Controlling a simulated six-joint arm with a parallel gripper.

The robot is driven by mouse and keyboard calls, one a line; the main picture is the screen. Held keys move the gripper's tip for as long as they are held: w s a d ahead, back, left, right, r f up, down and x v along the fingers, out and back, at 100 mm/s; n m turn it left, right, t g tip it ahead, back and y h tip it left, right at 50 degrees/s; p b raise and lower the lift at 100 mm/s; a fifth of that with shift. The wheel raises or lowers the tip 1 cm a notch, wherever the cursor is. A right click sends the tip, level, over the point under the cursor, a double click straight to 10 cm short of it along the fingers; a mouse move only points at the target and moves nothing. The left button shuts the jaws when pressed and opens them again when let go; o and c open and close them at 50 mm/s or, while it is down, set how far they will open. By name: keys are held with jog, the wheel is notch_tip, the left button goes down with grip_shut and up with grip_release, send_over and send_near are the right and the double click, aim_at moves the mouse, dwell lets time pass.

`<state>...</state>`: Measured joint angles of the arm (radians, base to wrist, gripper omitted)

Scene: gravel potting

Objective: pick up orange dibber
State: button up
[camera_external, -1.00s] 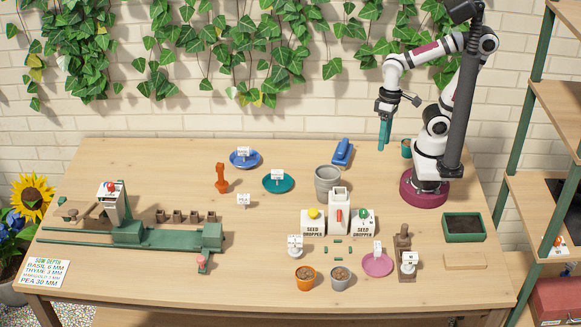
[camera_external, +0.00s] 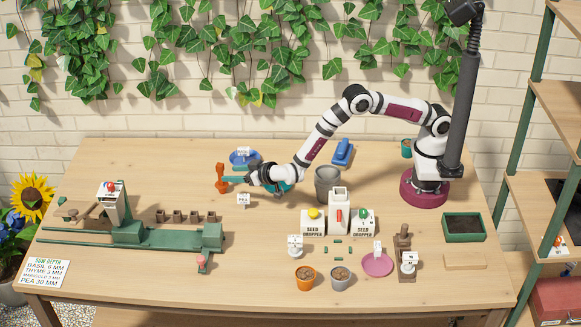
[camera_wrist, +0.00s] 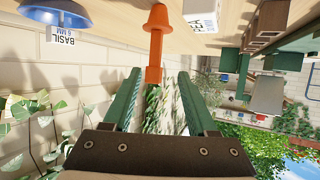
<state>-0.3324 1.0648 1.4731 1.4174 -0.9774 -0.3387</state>
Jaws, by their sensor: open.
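The orange dibber (camera_external: 221,176) stands upright on the table at the back left, beside the blue saucer (camera_external: 236,157). In the wrist view the orange dibber (camera_wrist: 155,38) hangs from the top of the picture, its narrow end just beyond and between the two green fingers. My gripper (camera_external: 236,179) is low over the table, right of the dibber, its fingers reaching level toward it. In the wrist view my gripper (camera_wrist: 158,98) is open and nothing is clamped in it. Whether a finger touches the dibber I cannot tell.
The BASIL label (camera_wrist: 62,30) and saucer are left of the dibber in the wrist view. A PEA label (camera_external: 243,200) stands in front of my gripper. The teal saucer is partly hidden behind my wrist. A grey pot (camera_external: 328,184) stands under my forearm. A green rail fixture (camera_external: 150,236) lies front left.

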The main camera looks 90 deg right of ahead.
aim_at(219, 173)
jog(key=x, duration=0.7)
jog(key=shift+s+d+f, duration=0.2)
jog(key=shift+s+d, duration=0.05)
jog(key=shift+d, duration=0.05)
grip_shut()
dwell(0.9)
